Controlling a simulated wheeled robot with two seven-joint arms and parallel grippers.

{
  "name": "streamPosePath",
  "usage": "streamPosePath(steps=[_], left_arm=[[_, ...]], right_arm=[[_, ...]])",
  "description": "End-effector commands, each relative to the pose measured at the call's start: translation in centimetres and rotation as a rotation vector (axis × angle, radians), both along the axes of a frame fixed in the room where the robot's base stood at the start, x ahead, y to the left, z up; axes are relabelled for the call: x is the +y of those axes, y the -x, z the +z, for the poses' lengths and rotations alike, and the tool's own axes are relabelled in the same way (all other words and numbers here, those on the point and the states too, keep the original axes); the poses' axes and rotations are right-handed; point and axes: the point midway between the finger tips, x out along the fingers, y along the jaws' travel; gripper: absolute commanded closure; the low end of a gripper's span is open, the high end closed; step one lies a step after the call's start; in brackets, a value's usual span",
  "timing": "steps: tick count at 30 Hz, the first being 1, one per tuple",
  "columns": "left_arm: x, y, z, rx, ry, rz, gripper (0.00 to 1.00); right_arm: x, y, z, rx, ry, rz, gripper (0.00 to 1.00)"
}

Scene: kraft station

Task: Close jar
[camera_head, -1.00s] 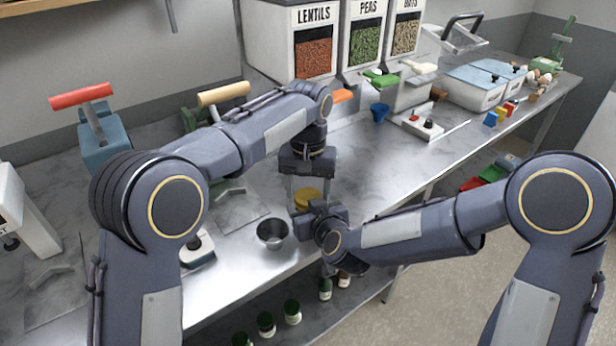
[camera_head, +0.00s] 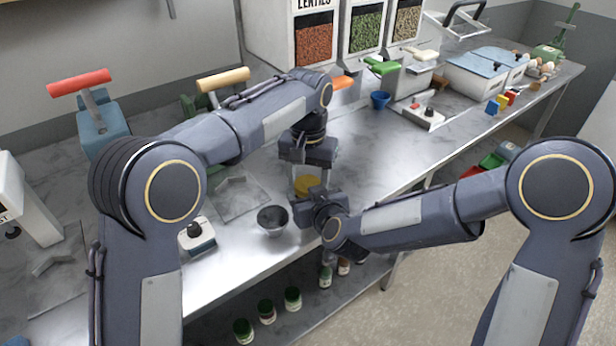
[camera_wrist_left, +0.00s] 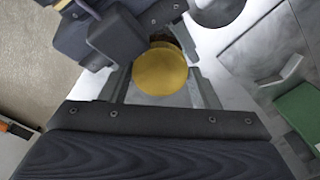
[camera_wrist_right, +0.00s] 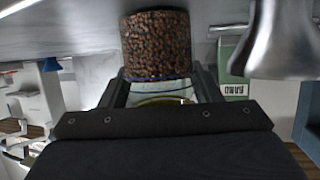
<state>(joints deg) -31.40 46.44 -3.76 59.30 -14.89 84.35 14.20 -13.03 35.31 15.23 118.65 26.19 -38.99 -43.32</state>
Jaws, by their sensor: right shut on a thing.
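The jar (camera_wrist_right: 157,45) is clear and part filled with brown beans. My right gripper (camera_wrist_right: 160,82) is shut on it from the side, with a finger on each side; this gripper also shows in the head view (camera_head: 306,207). A round yellow lid (camera_wrist_left: 160,72) sits at the jar's mouth, and it shows in the head view (camera_head: 307,185). How tightly it sits I cannot tell. My left gripper (camera_wrist_left: 157,65) is above, pointing down, with its fingers apart on either side of the lid. In the head view the left gripper (camera_head: 312,168) hides part of the scene behind it.
A metal cup (camera_head: 272,221) stands close left of the jar near the counter's front edge. A white device with a black knob (camera_head: 197,238) stands further left. Dispensers of lentils (camera_head: 314,40) and other foods stand behind. Clear counter (camera_head: 400,155) lies to the right.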

Motion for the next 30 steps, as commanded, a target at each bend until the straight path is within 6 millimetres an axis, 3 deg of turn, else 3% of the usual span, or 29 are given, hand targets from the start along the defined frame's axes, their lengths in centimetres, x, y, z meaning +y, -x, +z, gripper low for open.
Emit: streamPosePath(steps=[5, 17, 30], left_arm=[[0.0, 0.0, 0.0, 0.0, 0.001, 0.001, 0.22], [-0.1, 0.0, 0.7, 0.001, 0.001, 0.0, 0.22], [0.0, -0.1, 9.6, -0.005, 0.003, 0.002, 0.22]], right_arm=[[0.0, 0.0, 0.0, -0.001, 0.0, 0.0, 1.0], [0.1, 0.0, 0.0, -0.001, 0.0, 0.002, 1.0], [0.0, 0.0, 0.0, -0.001, 0.0, 0.0, 1.0]])
